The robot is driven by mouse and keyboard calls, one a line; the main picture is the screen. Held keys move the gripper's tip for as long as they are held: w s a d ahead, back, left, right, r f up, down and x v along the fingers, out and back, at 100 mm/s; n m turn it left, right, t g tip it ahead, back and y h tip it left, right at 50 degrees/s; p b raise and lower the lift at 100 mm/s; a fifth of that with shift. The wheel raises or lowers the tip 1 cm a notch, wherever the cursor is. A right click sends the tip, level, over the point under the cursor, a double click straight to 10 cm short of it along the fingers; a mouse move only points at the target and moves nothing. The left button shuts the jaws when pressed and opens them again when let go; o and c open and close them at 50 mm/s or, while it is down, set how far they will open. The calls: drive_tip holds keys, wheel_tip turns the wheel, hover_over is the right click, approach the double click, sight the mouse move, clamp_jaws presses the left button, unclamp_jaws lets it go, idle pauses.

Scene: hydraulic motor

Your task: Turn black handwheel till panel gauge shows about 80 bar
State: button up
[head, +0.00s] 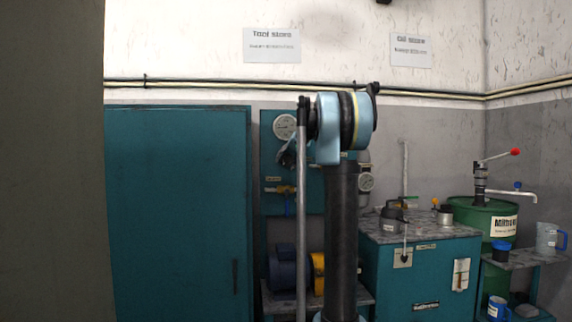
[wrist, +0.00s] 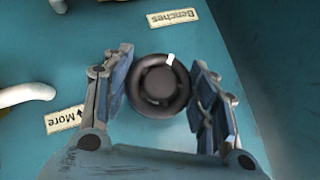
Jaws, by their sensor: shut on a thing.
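The black handwheel (wrist: 158,84) sits on the teal panel (wrist: 100,30) in the wrist view, with a white mark at its upper right rim. My gripper (wrist: 163,98) has one finger on each side of the wheel and is shut on its rim. The panel gauge (head: 285,126) is a round white dial at the top of the teal panel (head: 269,152) in the head view. Its needle is too small to read. In the head view, my arm stands in front of the panel's right part, and the handwheel cannot be made out clearly.
A label reading "Benches" (wrist: 173,19) is above the wheel, and one reading "More" (wrist: 66,119) is at lower left. A pale pipe (wrist: 27,95) is at the left.

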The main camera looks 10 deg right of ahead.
drive_tip(key=m+t+y, duration=0.1)
drive_tip(key=m+y, duration=0.1)
drive_tip(key=y, duration=0.2)
drive_tip(key=shift+f+m, duration=0.1)
drive_tip(key=shift+m, duration=0.3)
drive_tip(key=shift+y, duration=0.3)
drive_tip(key=o, duration=1.1)
drive_tip(key=shift+d, duration=0.1)
drive_tip(key=v, duration=1.1)
drive_tip(key=shift+s+d, duration=0.2)
drive_tip(key=shift+s, duration=0.2)
